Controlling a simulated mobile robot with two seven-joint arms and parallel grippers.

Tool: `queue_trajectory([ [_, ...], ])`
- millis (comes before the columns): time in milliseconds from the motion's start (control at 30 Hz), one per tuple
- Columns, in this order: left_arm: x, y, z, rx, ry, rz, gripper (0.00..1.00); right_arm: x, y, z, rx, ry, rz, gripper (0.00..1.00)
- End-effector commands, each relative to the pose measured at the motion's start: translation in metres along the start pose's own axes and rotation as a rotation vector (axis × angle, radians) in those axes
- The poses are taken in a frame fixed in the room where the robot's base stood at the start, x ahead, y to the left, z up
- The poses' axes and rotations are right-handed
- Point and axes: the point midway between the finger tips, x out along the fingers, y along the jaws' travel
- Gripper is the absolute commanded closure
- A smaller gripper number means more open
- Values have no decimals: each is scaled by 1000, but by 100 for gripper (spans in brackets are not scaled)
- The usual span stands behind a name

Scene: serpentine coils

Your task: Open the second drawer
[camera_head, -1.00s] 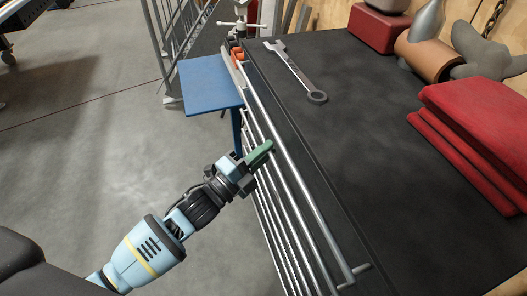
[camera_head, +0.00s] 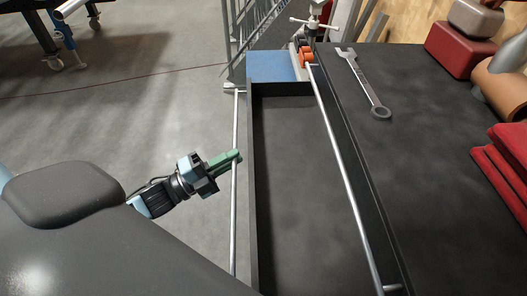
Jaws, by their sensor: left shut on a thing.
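A dark drawer (camera_head: 252,190) stands pulled out from the black-topped cabinet (camera_head: 430,200). Its inside looks empty. Its long silver handle bar (camera_head: 234,205) runs along its front. My left gripper (camera_head: 236,156) has its green fingers shut on this bar, near the middle of the drawer front. Another silver bar (camera_head: 345,178) runs along the cabinet's front edge above the open drawer, apart from my gripper. Which drawer in the stack is open cannot be told for sure, as the lower ones are hidden beneath it. My right gripper is not in view.
A wrench (camera_head: 364,85) lies on the cabinet top, with red cloths (camera_head: 505,170) and a red box (camera_head: 455,48) to the right. A blue surface (camera_head: 270,66) and a vise (camera_head: 312,30) are at the far end.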

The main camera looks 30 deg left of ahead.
Motion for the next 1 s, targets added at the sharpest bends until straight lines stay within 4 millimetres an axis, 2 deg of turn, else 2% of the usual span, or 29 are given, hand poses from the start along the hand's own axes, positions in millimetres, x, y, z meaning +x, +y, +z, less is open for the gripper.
queue_trajectory([
  [100, -23, -6, 9, 0, -2, 3, 100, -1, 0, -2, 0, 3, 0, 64],
  [300, -44, -12, 18, -1, -2, 1, 100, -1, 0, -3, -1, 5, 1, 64],
  [767, -50, -14, 22, -2, -2, 0, 100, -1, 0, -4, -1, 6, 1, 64],
  [800, -50, -14, 22, -2, -3, 0, 88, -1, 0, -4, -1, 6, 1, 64],
  [967, -50, -14, 21, -1, -2, -1, 68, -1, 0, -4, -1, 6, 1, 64],
  [1000, -50, -14, 21, -1, -2, -1, 68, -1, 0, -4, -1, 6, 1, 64],
])
